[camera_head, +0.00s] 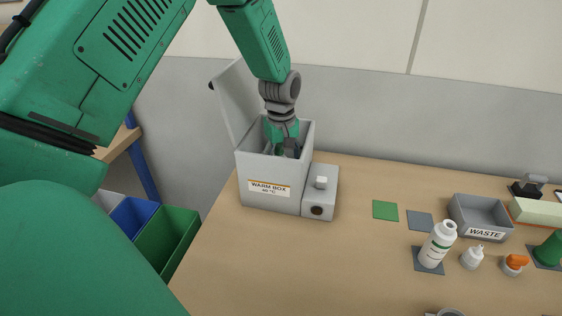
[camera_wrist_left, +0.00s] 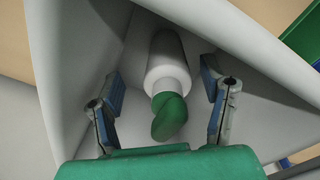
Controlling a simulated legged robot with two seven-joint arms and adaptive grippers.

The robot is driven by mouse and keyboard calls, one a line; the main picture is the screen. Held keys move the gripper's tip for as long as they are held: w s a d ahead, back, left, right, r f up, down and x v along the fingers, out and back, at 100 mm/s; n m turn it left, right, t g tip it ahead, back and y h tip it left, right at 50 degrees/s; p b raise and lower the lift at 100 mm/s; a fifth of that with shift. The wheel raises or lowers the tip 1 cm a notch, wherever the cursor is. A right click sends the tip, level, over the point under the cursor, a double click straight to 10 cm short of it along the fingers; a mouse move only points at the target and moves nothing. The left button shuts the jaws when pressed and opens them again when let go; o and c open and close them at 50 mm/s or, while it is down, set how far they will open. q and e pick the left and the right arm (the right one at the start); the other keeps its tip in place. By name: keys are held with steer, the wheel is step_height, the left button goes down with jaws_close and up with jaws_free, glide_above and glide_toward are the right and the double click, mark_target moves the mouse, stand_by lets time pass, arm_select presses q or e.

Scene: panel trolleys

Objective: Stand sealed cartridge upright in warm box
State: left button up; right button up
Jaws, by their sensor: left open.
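The warm box (camera_head: 262,170) is a light grey box with its lid (camera_head: 236,103) raised, at the far left of the table. My left gripper (camera_head: 286,150) reaches down into it from above. In the left wrist view, the white cartridge (camera_wrist_left: 167,60) with a green end piece (camera_wrist_left: 169,114) is inside the box, its green end toward the camera. It looks upright, but its base is not clearly seen. My left gripper (camera_wrist_left: 160,74) is open, with a finger on each side of the cartridge and visible gaps. In the head view the box wall hides the cartridge. My right gripper is not in view.
A grey unit (camera_head: 320,190) adjoins the box's right side. Farther right are a green square (camera_head: 385,210), a white bottle (camera_head: 437,245), small bottles and a waste tray (camera_head: 482,217). Coloured bins (camera_head: 165,240) stand left of the table. The table's front middle is clear.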

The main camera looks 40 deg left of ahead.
arm_select(q)
steer(key=r, duration=0.3)
steer(key=a+r, duration=0.1)
steer(key=r, duration=0.2)
steer(key=a+r, duration=0.1)
steer(key=r, duration=0.2)
steer(key=shift+s+a, duration=0.2)
steer(key=shift+a, duration=0.05)
steer(key=shift+r, duration=0.35)
steer(key=shift+d+r, duration=0.15)
steer(key=shift+r, duration=0.05)
steer(key=shift+d+r, duration=0.25)
steer(key=shift+d, duration=0.35)
